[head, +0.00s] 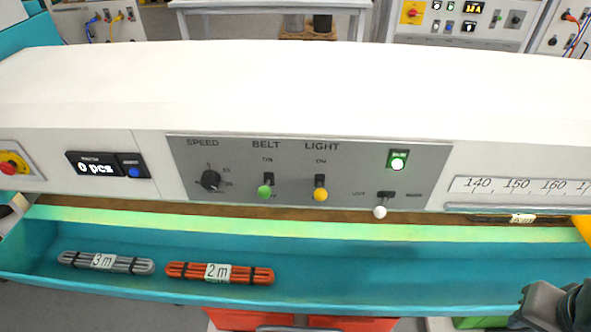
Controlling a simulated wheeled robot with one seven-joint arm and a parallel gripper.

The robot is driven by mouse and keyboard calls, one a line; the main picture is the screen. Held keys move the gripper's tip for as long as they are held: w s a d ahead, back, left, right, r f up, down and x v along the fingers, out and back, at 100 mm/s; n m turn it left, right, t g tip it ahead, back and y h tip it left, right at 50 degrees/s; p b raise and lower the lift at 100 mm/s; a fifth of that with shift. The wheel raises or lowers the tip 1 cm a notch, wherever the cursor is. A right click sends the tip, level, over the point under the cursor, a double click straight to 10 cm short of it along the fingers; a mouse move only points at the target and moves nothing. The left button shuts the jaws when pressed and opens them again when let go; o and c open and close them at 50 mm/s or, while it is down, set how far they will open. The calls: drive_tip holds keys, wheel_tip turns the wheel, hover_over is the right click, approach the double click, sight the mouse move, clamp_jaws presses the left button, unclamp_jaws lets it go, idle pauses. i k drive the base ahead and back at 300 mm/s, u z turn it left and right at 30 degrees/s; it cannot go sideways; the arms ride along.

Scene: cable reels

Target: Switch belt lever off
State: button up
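The belt lever (265,191) has a green knob and sits on the grey control panel under the word BELT. Its knob hangs at the low end of its slot, below the ON label and over the lower label. A dark grey part of my arm, seemingly my gripper (540,304), shows at the lower right corner, well apart from the lever. It is cut off by the frame edge, and its fingers cannot be made out.
The light lever (320,194) with a yellow knob is close right of the belt lever. A speed dial (210,180), a white-knobbed lever (380,211) and a lit green lamp (398,160) share the panel. A teal trough (400,265) below holds grey and orange cable bundles.

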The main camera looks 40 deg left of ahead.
sight(264, 192)
drive_tip(key=u, duration=1.35)
drive_tip(key=k, duration=0.7)
drive_tip(key=u, duration=0.6)
drive_tip(key=i, duration=1)
